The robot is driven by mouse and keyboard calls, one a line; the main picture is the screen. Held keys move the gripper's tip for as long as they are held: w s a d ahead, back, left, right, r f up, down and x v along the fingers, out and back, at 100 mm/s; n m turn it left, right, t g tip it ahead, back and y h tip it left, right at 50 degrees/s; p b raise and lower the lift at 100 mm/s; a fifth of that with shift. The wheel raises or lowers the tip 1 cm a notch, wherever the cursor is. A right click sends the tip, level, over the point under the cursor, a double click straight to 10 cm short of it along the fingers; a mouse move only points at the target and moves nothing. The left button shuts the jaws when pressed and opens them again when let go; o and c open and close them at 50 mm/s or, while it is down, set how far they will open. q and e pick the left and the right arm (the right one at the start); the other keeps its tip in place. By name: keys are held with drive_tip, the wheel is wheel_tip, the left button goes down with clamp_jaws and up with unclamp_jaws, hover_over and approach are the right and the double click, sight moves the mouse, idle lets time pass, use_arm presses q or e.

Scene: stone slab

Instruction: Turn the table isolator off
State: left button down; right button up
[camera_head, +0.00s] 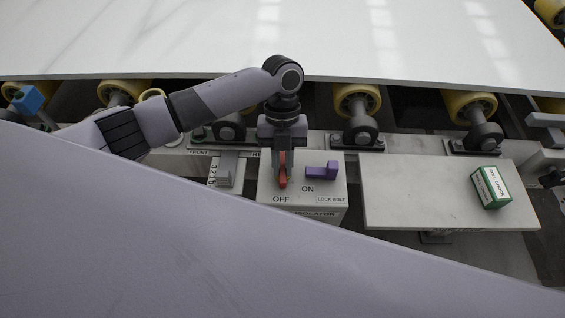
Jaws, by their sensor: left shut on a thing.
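The isolator box (303,202) is a pale box on the frame below the slab, with OFF and ON printed on its top. A red handle (283,182) stands on it, its near end pointing toward the OFF label. My left gripper (283,170) reaches down from above and is shut on the red handle, hiding its far part. A purple lock bolt (322,171) lies to the right of the handle, above the LOCK BOLT label, apart from the gripper. My right gripper cannot be made out.
A grey lever (226,169) on a numbered plate stands left of the box. A pale shelf (400,197) to the right bears a green and white box (491,187). The white slab (300,40) rests on yellow rollers behind. My own large pale surface covers the lower left.

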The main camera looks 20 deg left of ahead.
sight(283, 156)
use_arm(q)
drive_tip(key=shift+m, duration=0.4)
drive_tip(key=c, duration=1.1)
unclamp_jaws()
drive_tip(key=shift+r, duration=0.1)
drive_tip(key=v, duration=0.7)
drive_tip(key=shift+r, duration=0.1)
